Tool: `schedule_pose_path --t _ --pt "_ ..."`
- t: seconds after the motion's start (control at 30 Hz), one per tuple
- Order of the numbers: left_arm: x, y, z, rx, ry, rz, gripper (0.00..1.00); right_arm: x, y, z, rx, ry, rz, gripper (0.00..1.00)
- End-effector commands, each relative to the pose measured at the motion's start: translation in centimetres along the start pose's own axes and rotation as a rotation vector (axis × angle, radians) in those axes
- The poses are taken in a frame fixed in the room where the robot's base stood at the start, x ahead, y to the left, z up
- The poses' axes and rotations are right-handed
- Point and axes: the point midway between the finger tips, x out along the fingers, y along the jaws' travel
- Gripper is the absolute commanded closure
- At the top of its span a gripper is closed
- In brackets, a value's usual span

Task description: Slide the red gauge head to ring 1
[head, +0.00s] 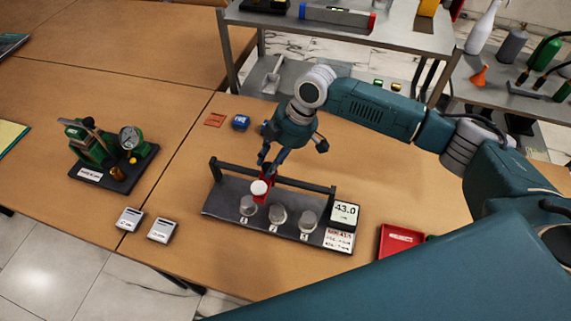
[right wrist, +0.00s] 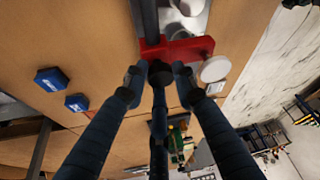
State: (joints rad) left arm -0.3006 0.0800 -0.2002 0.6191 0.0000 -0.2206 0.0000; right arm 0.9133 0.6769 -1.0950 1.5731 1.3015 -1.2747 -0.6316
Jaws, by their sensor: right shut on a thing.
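The gauge rig is a dark base plate (head: 228,207) with a black rail (head: 305,184) along its back. The red gauge head (head: 263,195) with a white round top sits on the rail, left of its middle, behind and slightly right of the leftmost grey ring (head: 248,207). The middle ring (head: 278,215) and right ring (head: 307,220) stand to its right; their number tags are too small to read surely. My right gripper (head: 266,168) is shut on the red head from behind; in the right wrist view its fingers (right wrist: 160,72) meet at the red body (right wrist: 180,48). My left gripper is out of view.
A display (head: 344,213) on the rig's right end reads 43.0. A red tray (head: 400,240) lies right of the rig. A green device with a dial (head: 130,138) stands at the left. Two small white-topped blocks (head: 130,219) (head: 162,229) lie front left. A blue block (head: 240,122) lies behind the rig.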

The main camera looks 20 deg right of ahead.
Motion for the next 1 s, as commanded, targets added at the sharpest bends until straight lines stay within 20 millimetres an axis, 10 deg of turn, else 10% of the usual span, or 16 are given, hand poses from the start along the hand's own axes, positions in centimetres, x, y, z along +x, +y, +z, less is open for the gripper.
schedule_pose_path --t 0.2,0.57,0.6,0.67,1.0 --pt "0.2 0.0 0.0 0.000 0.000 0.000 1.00 1.2 1.4 -3.8 -0.003 0.008 0.000 1.00" --pt "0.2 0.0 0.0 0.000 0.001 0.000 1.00 1.3 1.6 -4.1 -0.004 0.007 0.001 1.00" --pt "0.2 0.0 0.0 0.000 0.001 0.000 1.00 1.3 1.6 -4.1 -0.004 0.007 0.001 0.65" --pt "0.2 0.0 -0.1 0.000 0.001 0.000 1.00 1.3 1.6 -4.1 -0.004 0.007 0.001 0.55" --pt "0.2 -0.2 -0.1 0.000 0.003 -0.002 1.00 1.1 1.6 -3.9 -0.002 0.004 0.001 0.55"
